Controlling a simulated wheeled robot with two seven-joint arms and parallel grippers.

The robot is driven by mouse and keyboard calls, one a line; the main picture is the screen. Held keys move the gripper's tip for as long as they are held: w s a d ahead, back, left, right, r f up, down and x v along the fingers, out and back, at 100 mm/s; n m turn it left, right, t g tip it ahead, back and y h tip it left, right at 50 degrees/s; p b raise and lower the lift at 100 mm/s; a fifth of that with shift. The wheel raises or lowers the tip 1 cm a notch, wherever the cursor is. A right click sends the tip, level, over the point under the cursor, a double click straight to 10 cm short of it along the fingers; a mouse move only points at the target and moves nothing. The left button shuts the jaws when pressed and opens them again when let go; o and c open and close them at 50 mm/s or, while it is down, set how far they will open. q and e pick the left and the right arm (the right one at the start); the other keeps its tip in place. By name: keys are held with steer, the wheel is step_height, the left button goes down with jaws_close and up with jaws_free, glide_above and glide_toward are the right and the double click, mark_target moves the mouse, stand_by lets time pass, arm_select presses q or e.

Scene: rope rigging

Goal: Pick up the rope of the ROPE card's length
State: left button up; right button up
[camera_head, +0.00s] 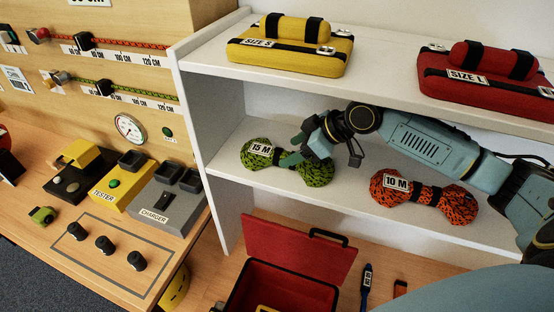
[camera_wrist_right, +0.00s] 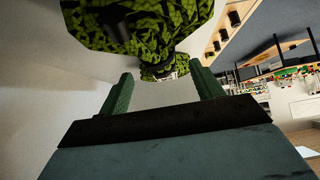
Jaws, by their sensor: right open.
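A green rope bundle (camera_head: 313,172) with a "15 M" label lies on the middle shelf, its narrow waist wrapped in a dark band. It also shows in the wrist view (camera_wrist_right: 110,28), just beyond the fingertips. My right gripper (camera_head: 291,150) is open at this bundle's waist and partly hides it. In the wrist view the open fingers (camera_wrist_right: 162,85) stand on either side of the waist, with nothing clamped; I cannot tell whether they touch it. An orange rope bundle (camera_head: 450,205) labelled "10 M" lies to the right on the same shelf. I see no readable ROPE card. My left gripper is not in view.
The upper shelf (camera_head: 375,70) above my right arm holds a yellow "SIZE S" pack (camera_head: 285,52) and a red "SIZE L" pack (camera_head: 470,85). An open red box (camera_head: 290,245) stands below. The bench at left holds a tester (camera_head: 122,185) and a charger (camera_head: 165,205).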

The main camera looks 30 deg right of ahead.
mark_target(288, 153)
steer(key=shift+b+x, duration=0.75)
steer(key=shift+x, duration=0.45)
steer(key=shift+s+a+f, duration=0.1)
steer(key=shift+f, duration=0.2)
steer(key=shift+w+a+f, duration=0.1)
steer(key=shift+w, duration=0.15)
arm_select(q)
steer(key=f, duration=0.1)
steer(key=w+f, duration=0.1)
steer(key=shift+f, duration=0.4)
arm_select(e)
steer(key=shift+s, duration=0.1)
steer(key=shift+c, duration=1)
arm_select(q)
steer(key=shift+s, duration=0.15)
arm_select(e)
steer(key=c, duration=1.2)
